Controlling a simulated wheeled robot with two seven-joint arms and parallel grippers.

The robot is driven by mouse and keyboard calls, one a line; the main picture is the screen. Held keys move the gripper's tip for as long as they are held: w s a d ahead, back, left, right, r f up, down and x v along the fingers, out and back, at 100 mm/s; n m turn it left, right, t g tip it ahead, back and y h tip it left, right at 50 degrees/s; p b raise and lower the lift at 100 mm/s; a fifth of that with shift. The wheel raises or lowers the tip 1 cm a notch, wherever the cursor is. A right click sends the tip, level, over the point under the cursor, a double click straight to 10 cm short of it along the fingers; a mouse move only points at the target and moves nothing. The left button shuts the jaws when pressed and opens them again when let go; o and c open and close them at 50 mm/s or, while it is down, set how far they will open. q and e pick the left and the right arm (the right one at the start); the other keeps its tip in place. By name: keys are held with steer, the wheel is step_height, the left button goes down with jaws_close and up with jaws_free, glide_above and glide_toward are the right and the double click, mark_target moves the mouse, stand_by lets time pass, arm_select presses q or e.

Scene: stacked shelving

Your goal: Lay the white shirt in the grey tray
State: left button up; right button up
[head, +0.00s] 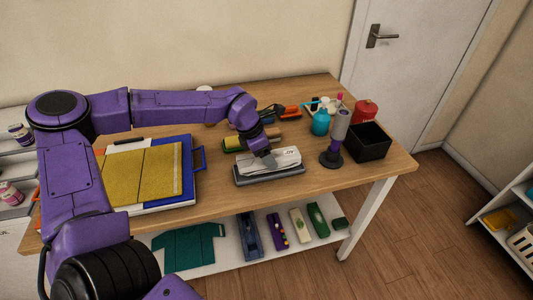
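The white shirt (288,157) is a folded bundle with small dark lettering on its front side. It lies on or just above the grey tray (270,178) on the wooden table; I cannot tell whether it rests fully on it. My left gripper (268,162) reaches down from above onto the shirt's left-middle part. Its fingertips meet the shirt, and whether they are closed on the cloth is not clear. My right gripper is out of the picture.
Behind the tray lies a yellow-green item (236,143). To the right stand a grey cylinder on a dark base (331,158), a teal bottle (320,122) and a black box (369,143). A blue-edged board with yellow panels (145,175) lies left. Bare table fronts the tray.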

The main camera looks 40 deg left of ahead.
arm_select(q)
steer(key=shift+w, duration=0.1)
steer(key=shift+p, duration=0.45)
stand_by(0.7)
steer(key=o, duration=1.3)
steer(key=shift+r+p, duration=3.7)
steer(key=shift+r, duration=0.4)
steer(key=shift+f, duration=0.1)
